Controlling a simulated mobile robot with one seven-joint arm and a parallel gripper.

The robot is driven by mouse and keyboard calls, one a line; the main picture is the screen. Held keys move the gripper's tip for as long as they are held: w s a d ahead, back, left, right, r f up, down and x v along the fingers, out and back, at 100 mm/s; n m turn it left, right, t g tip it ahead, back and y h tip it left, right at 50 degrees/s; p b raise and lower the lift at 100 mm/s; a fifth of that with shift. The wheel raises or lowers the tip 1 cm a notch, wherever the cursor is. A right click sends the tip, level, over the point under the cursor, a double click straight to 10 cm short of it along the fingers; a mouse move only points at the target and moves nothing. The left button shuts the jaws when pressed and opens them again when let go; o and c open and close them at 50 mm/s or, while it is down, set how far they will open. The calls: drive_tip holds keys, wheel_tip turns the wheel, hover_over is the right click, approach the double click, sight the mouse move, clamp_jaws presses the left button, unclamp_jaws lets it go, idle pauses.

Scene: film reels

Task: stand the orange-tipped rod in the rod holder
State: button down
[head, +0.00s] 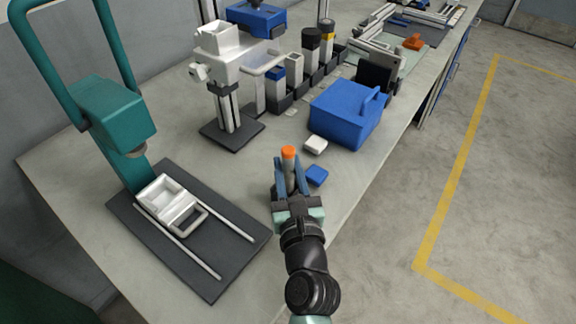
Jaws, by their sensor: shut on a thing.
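The orange-tipped rod (289,153) is a grey rod with an orange cap at its upper end. It stands about upright between the blue fingers of my gripper (288,169), which is shut on it. My gripper is over the front part of the grey bench. The lower end of the rod is hidden by the gripper, so I cannot tell whether it touches the bench. A dark rack (282,104) farther back, apart from my gripper, looks like the rod holder. It holds upright grey pieces with blue, black and yellow-banded tops. I cannot tell which slots are free.
A white block (315,145) and a blue block (316,176) lie close to my gripper's right. A blue box (347,115) stands behind them. A white device (233,62) stands left of the rack. A teal press (112,110) with a dark base (190,266) is at left.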

drive_tip(key=shift+f+b, duration=0.55)
drive_tip(key=shift+f, duration=0.05)
drive_tip(key=c, duration=0.9)
unclamp_jaws()
drive_tip(key=shift+c, duration=0.2)
drive_tip(key=shift+s+d+b, duration=0.2)
drive_tip(key=shift+s+d, duration=0.1)
drive_tip(key=shift+s, duration=1.5)
drive_tip(key=shift+s+d+b, duration=0.15)
drive_tip(key=shift+s+d, duration=0.1)
drive_tip(key=shift+s, duration=1.6)
drive_tip(key=shift+s+d+b, duration=0.2)
drive_tip(key=shift+s+d, duration=0.1)
drive_tip(key=shift+s, duration=1.5)
drive_tip(key=shift+r, duration=0.1)
